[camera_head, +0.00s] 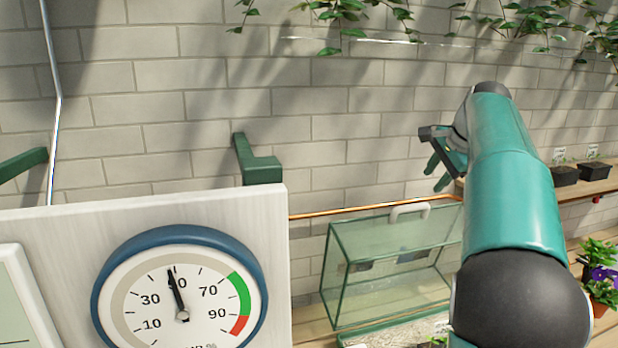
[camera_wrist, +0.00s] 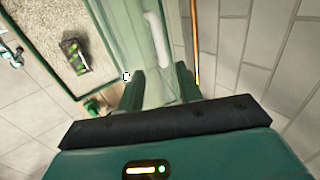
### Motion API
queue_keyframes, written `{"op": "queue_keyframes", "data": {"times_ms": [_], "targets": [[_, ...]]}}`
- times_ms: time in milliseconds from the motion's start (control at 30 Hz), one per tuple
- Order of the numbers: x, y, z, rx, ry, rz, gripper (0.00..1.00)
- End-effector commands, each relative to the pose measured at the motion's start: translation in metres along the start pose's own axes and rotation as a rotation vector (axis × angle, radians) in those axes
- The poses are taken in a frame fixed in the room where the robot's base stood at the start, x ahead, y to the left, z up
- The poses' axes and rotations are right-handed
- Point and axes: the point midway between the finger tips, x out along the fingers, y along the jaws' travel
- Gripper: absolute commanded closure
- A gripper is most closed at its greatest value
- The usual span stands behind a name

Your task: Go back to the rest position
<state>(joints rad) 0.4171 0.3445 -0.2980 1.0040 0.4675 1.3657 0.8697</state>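My gripper (camera_head: 440,172) is raised in front of the brick wall, above the glass case (camera_head: 395,262), at the end of my teal arm. In the wrist view its two green fingers (camera_wrist: 160,82) stand apart. I see nothing held between them; the case and its white handle show beyond the gap. In the head view the white handle (camera_head: 410,211) sits at the case's top, below my gripper. My arm hides the right side of the case.
A gauge (camera_head: 182,290) on a pale board fills the lower left. A gravel tray (camera_wrist: 40,45) holds a small dark pot (camera_wrist: 74,56). A copper pipe (camera_head: 370,207) runs along the wall. Black pots (camera_head: 564,175) stand on a shelf; vines (camera_head: 345,15) hang above.

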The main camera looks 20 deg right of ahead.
Motion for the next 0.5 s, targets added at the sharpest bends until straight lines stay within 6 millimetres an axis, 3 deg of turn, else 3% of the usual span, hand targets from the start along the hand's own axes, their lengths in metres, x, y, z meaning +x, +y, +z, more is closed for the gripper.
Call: {"op": "queue_keyframes", "data": {"times_ms": [133, 233, 500], "targets": [[-0.004, 0.004, 0.012, -0.033, -0.007, -0.002, 0.64], [-0.01, 0.014, 0.037, -0.107, -0.019, 0.0, 0.64], [-0.019, 0.077, 0.139, -0.461, -0.057, 0.014, 0.64]]}}
